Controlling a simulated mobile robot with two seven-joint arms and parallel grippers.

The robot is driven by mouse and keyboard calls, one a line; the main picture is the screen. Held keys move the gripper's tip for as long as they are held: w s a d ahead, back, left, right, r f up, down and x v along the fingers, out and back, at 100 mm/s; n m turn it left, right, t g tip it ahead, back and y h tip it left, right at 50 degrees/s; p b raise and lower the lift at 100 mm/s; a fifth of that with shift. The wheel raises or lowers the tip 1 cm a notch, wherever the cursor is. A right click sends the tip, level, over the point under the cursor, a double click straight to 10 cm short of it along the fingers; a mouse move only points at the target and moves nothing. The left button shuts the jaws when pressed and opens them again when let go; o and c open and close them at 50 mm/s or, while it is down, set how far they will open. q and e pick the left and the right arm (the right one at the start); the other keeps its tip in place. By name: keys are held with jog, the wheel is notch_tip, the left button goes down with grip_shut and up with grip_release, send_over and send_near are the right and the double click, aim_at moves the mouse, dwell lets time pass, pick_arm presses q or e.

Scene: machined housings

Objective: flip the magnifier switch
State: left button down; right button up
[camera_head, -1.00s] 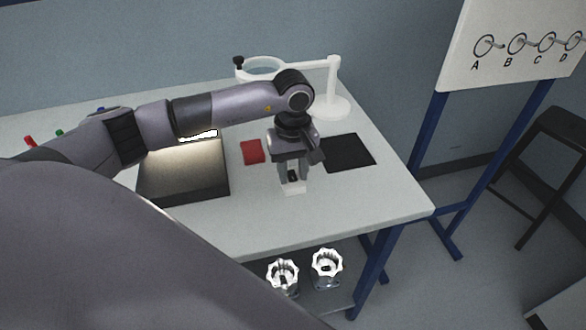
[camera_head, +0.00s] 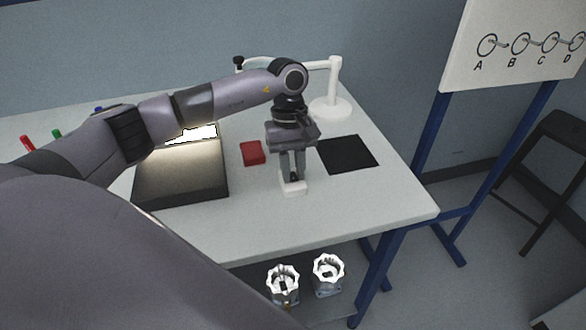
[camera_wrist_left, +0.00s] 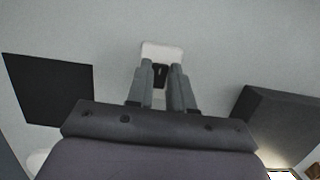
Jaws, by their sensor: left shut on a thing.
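The magnifier switch (camera_head: 292,189) is a small white block with a black rocker, on the front part of the table. It also shows in the left wrist view (camera_wrist_left: 161,49), with its dark rocker (camera_wrist_left: 160,74) between the fingertips. My left gripper (camera_head: 292,178) points straight down over it and is shut on the switch, its fingers (camera_wrist_left: 158,70) a little apart on either side of the rocker. The rocker's exact position is too small to tell. My right gripper is out of view.
A red block (camera_head: 252,153) lies left of the gripper, and a black mat (camera_head: 347,155) right of it. A dark box with a lit panel (camera_head: 180,185) stands farther left. Two metal housings (camera_head: 328,270) sit on the lower shelf. The table's front right is clear.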

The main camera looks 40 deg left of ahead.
pick_arm(q)
jog(key=c, duration=1)
grip_release()
jog(key=shift+r, duration=0.1)
jog(key=b+v, duration=0.1)
jog(key=v, duration=0.6)
